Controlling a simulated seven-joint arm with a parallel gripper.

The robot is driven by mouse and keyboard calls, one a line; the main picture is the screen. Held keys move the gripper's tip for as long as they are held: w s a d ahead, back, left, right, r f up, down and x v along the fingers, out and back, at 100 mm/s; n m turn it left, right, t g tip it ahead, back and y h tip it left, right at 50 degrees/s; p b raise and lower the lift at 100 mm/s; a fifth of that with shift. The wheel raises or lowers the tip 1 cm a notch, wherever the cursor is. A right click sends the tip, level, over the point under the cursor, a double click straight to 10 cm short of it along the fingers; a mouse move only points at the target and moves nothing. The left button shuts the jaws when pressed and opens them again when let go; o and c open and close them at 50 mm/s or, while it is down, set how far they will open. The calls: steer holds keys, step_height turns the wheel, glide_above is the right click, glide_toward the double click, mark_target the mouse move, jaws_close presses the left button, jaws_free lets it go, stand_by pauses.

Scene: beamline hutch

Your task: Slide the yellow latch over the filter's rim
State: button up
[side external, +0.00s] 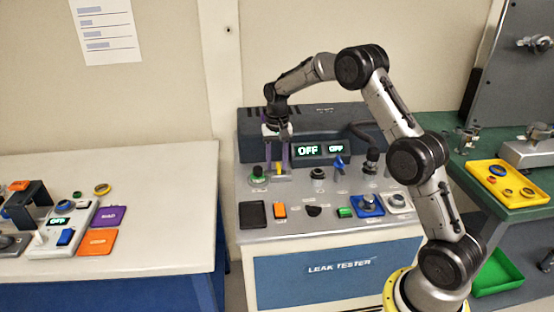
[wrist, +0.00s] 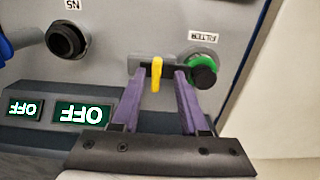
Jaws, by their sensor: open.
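The yellow latch (wrist: 156,74) stands on a small light plate (wrist: 134,68) on the leak tester's top. In the side view the latch (side external: 279,168) is small beside the filter. The filter (wrist: 203,72) has a green ring and a dark cap, and sits under the FILTER label; it also shows in the side view (side external: 258,174). My gripper (wrist: 161,76) has purple fingers and is open, with one finger on each side of the latch and a gap to it. In the side view my gripper (side external: 278,165) points down over the plate. Whether the latch touches the filter's rim is unclear.
Two displays reading OFF (side external: 308,150) stand behind the panel. A dark round port (wrist: 66,40) lies to the left in the wrist view. A black tray (side external: 252,214), an orange block (side external: 280,210) and a blue tray (side external: 367,205) lie along the panel's front.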

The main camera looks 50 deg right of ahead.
step_height(320, 180, up, 14)
stand_by(0.5)
steer(key=shift+f, duration=0.1)
step_height(320, 180, up, 11)
steer(key=n+t, duration=0.1)
steer(key=t, duration=0.1)
glide_above(277, 165)
steer(key=s+a, duration=0.5)
steer(key=a, duration=0.1)
steer(key=s+a+r+n+t, duration=0.1)
steer(key=s+a+r, duration=0.15)
steer(key=s, duration=0.35)
steer(key=s+a+r+n+t, duration=0.1)
steer(key=s+a+r, duration=0.15)
steer(key=s, duration=0.25)
steer(key=s+a+f+n+t, duration=0.1)
steer(key=s+a+f, duration=0.1)
steer(key=s, duration=0.4)
steer(key=s+a+f+n, duration=0.2)
steer(key=s+f, duration=0.1)
steer(key=s, duration=0.3)
steer(key=s+f+n, duration=0.3)
steer(key=s+f, duration=0.3)
steer(key=f, duration=0.2)
steer(key=shift+a+f+t, duration=0.25)
steer(key=shift+f+t, duration=0.05)
steer(key=shift+f, duration=0.05)
